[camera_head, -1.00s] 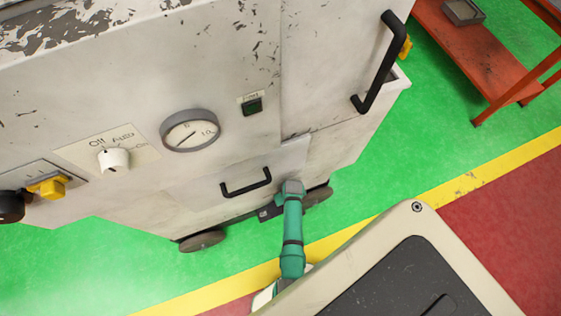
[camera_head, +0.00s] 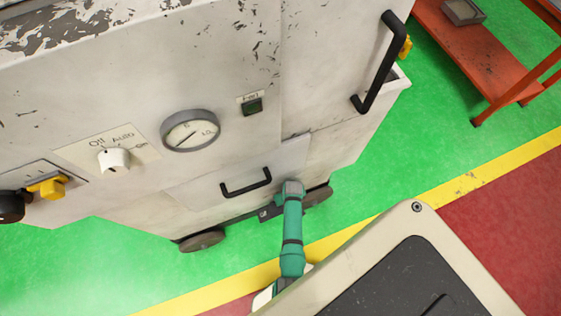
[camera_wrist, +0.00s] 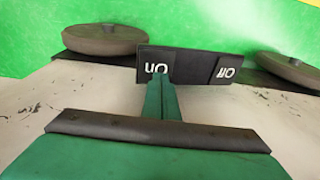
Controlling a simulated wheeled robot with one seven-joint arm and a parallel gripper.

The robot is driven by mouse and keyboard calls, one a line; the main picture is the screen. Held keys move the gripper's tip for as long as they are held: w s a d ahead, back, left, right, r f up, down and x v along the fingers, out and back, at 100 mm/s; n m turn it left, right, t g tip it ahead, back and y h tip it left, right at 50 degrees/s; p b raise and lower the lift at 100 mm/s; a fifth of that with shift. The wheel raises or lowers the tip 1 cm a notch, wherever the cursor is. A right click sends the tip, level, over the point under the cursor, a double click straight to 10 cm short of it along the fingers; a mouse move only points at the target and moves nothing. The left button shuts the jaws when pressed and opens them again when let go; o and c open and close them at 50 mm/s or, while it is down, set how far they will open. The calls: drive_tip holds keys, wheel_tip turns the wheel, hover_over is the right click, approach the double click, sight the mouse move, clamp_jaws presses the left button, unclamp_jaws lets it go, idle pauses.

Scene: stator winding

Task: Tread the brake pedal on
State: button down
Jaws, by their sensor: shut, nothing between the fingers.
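The brake pedal (camera_wrist: 192,66) is a dark plate low on the machine, with a pad lettered "on" (camera_wrist: 156,68) and a pad lettered "off" (camera_wrist: 227,69) in the wrist view. Part of the dark pedal (camera_head: 265,214) also shows left of my green arm in the head view. My gripper (camera_wrist: 160,78) is shut and empty. Its green fingertips overlap the lower edge of the "on" pad in the wrist view; I cannot tell whether they touch it. In the head view my arm hides the fingertips.
The worn white machine (camera_head: 230,60) stands over the pedal, with a small black handle (camera_head: 246,183) above it. Round dark feet (camera_wrist: 105,40) sit on both sides of the pedal. The green floor (camera_head: 400,165) to the right is clear. An orange-red shelf (camera_head: 475,55) stands farther back.

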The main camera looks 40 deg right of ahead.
drive_tip(key=shift+f, duration=0.85)
idle(0.4)
drive_tip(key=shift+r, duration=3.55)
drive_tip(key=shift+s+a, duration=0.2)
drive_tip(key=shift+s, duration=0.1)
drive_tip(key=s+a+r+n+t, duration=0.1)
drive_tip(key=s+a+r+t, duration=0.25)
drive_tip(key=a+r, duration=0.4)
drive_tip(key=s+a+r+n+t+h, duration=0.1)
drive_tip(key=s+a+r+t, duration=0.3)
drive_tip(key=r, duration=0.6)
drive_tip(key=s+a+r+n+t, duration=0.1)
drive_tip(key=s+a+r+t, duration=0.25)
drive_tip(key=a+r, duration=0.45)
drive_tip(key=s+a+r+t, duration=0.1)
drive_tip(key=s+a+r, duration=0.1)
drive_tip(key=r, duration=0.7)
drive_tip(key=s+a+r+t+y, duration=0.1)
drive_tip(key=s+r, duration=0.1)
drive_tip(key=r, duration=0.7)
drive_tip(key=shift+a+r+t, duration=0.15)
drive_tip(key=shift+a+t, duration=0.15)
drive_tip(key=shift+a, duration=0.1)
